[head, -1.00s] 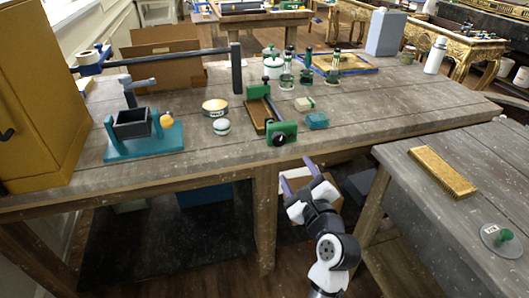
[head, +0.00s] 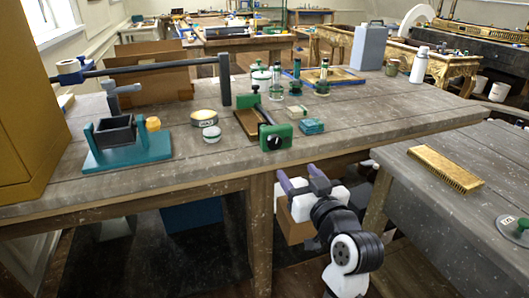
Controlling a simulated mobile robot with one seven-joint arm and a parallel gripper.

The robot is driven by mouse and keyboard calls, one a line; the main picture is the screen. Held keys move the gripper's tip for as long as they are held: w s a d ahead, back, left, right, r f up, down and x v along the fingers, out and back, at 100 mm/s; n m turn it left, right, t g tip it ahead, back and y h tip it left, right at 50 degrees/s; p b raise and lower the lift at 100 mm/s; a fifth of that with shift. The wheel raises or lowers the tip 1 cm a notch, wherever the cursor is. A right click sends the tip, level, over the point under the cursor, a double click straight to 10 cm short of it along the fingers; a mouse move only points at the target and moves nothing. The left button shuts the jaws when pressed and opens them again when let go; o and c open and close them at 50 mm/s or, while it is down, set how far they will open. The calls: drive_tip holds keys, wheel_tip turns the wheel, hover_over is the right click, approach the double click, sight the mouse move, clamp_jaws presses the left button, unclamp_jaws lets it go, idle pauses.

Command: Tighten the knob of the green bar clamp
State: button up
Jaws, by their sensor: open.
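The green bar clamp (head: 275,136) lies on the wooden workbench (head: 180,177), near its front edge. Its dark bar runs back from a green jaw block at the front to a smaller green part at the rear. A round black knob (head: 273,142) faces me on the front of the green block. A brown wooden piece (head: 249,123) lies beside the bar. My gripper (head: 298,178) is open and empty. It appears in front of the bench edge, below and slightly right of the knob, and apart from the clamp.
A teal stand with a dark box (head: 125,155), a round tin (head: 205,117) and a white-lidded jar (head: 211,133) stand left of the clamp. A teal block (head: 311,127) is close on its right. A second table (head: 420,210) at right carries a brush (head: 445,168).

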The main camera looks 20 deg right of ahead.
sight(275, 143)
drive_tip(key=w+p, duration=0.1)
drive_tip(key=w, duration=0.6)
drive_tip(key=w+p, duration=0.2)
drive_tip(key=w, duration=0.4)
drive_tip(key=shift+w+a, duration=0.2)
drive_tip(key=shift+w, duration=0.2)
drive_tip(key=c, duration=1)
